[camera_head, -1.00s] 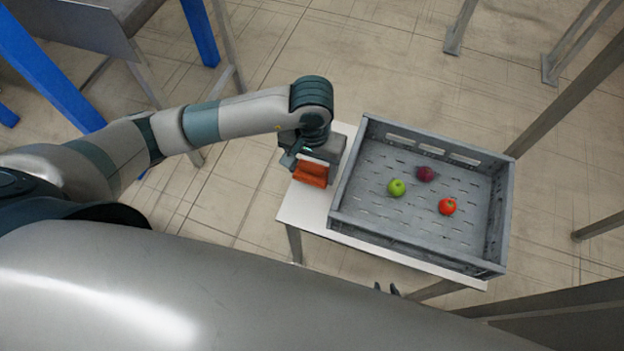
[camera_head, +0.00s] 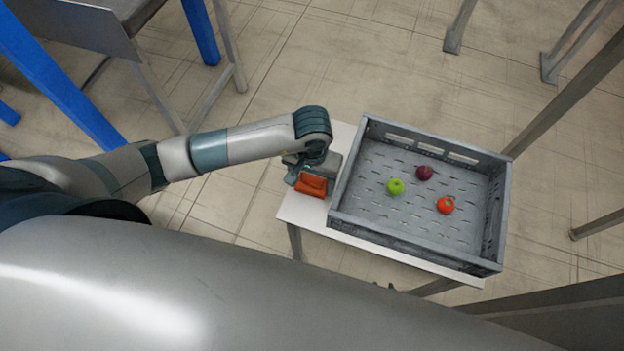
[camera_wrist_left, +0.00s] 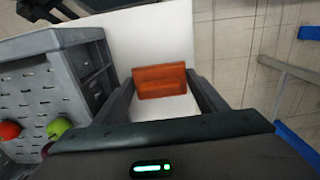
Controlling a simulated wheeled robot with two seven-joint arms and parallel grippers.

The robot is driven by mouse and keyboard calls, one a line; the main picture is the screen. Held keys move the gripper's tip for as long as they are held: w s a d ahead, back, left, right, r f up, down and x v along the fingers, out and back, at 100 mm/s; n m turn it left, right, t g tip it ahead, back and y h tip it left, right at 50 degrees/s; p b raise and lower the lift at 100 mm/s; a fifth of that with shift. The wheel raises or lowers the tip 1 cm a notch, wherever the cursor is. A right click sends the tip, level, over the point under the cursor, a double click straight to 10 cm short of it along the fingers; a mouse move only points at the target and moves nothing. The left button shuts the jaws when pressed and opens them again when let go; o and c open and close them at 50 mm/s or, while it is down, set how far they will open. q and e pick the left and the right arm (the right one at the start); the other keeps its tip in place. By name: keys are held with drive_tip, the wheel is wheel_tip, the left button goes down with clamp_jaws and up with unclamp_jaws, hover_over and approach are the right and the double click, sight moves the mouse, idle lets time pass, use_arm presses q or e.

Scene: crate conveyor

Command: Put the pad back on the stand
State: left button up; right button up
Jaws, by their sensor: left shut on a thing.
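The orange-red pad (camera_head: 311,186) is a small block at the left end of the white-topped stand (camera_head: 300,210). My left gripper (camera_head: 308,174) points down at it from above and is shut on it. In the left wrist view the pad (camera_wrist_left: 160,82) sits between the two dark fingers, with the white top (camera_wrist_left: 150,40) behind it. I cannot tell whether the pad touches the top.
A grey crate (camera_head: 420,243) fills most of the white top, right beside the left gripper. It holds a green apple (camera_head: 395,186), a dark red fruit (camera_head: 424,173) and a red one (camera_head: 445,205). A narrow bare strip lies left of the crate.

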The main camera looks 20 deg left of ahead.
use_arm(q)
drive_tip(key=shift+f, duration=0.2)
use_arm(e)
drive_tip(key=shift+s+d+f, duration=0.25)
drive_tip(key=shift+s+f, duration=0.05)
drive_tip(key=shift+s, duration=0.15)
use_arm(q)
drive_tip(key=shift+f, duration=0.15)
use_arm(e)
drive_tip(key=shift+f, duration=0.1)
use_arm(q)
drive_tip(key=o, duration=0.6)
drive_tip(key=shift+o, duration=0.5)
use_arm(e)
drive_tip(key=shift+w+a+r, duration=0.1)
drive_tip(key=shift+w+r, duration=0.25)
drive_tip(key=shift+w, duration=0.1)
drive_tip(key=shift+s, duration=0.2)
